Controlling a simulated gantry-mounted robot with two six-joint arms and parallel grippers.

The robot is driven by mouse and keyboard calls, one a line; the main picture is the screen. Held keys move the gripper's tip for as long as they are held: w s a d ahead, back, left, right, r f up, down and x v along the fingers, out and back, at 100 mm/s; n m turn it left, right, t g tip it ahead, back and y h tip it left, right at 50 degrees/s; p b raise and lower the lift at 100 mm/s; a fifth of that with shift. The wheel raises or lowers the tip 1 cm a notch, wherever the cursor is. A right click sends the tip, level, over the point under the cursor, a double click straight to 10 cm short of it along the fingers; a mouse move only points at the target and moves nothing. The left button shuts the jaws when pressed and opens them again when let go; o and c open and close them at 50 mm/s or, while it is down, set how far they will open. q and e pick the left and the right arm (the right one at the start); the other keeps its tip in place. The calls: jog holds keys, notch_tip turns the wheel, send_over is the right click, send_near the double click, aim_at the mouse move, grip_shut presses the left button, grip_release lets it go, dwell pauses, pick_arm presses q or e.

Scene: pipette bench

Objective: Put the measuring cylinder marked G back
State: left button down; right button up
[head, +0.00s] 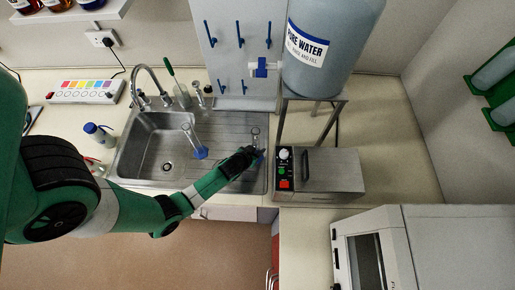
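A clear measuring cylinder with a blue base (199,151) stands or leans at the right edge of the sink basin. A second clear cylinder (256,133) is by my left gripper on the drainboard, with a blue part showing just beyond the gripper. No letter G is legible on either one. My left gripper (250,156) reaches across the drainboard and overlaps the lower part of the second cylinder. The black fingers are small and dark, so I cannot tell whether they are open or shut on it. My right gripper is not in view.
The steel sink (150,130) has a faucet (150,76) behind it. A blue-pegged board (238,60) stands at the back. The water tank (322,75) sits on a stand, with a steel bath (325,172) in front. A bottle (99,134) is left of the sink. The right counter has free room.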

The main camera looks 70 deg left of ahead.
aim_at(256, 145)
pick_arm(q)
jog(key=c, duration=0.5)
grip_release()
jog(key=shift+r, duration=0.2)
jog(key=p+v, duration=0.2)
jog(key=v, duration=0.9)
jog(key=shift+s+d+r, duration=0.2)
jog(key=shift+s, duration=0.1)
